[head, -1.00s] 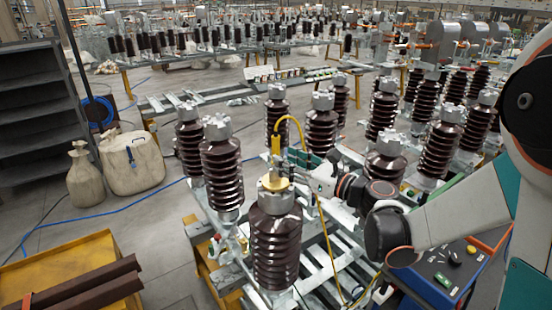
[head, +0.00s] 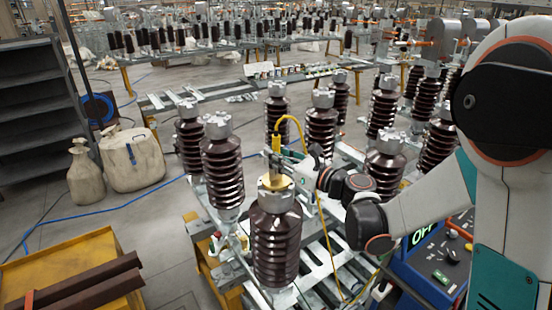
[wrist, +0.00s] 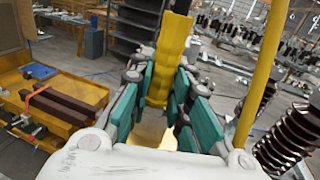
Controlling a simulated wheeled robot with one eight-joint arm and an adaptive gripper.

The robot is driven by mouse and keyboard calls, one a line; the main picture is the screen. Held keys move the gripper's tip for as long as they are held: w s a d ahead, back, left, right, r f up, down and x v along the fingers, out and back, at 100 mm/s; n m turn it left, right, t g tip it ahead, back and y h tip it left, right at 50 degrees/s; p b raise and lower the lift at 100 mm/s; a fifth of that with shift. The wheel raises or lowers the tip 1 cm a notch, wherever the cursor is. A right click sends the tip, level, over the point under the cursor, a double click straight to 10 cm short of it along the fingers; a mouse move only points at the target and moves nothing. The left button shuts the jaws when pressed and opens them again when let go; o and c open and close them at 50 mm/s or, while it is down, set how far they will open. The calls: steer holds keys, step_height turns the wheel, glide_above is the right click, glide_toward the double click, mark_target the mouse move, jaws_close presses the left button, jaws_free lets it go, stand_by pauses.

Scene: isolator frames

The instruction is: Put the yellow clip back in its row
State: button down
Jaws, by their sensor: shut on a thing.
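My gripper (head: 281,160) reaches in from the right at the clip's lower part. In the wrist view, the yellow clip (wrist: 168,62) lies between my gripper's teal finger pads (wrist: 162,115), and the gripper is shut on it. The clip's lower end is partly hidden by the fingers, and I cannot tell whether it still touches the cap. I cannot make out the clip's row.
Several brown ribbed insulators with grey metal caps (head: 222,160) stand close behind and beside my gripper. A blue control box (head: 435,255) is below my arm. A yellow bench (head: 75,265) with brown bars is at left. Open floor (head: 130,225) lies between.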

step_height(320, 180, up, 20)
stand_by(0.7)
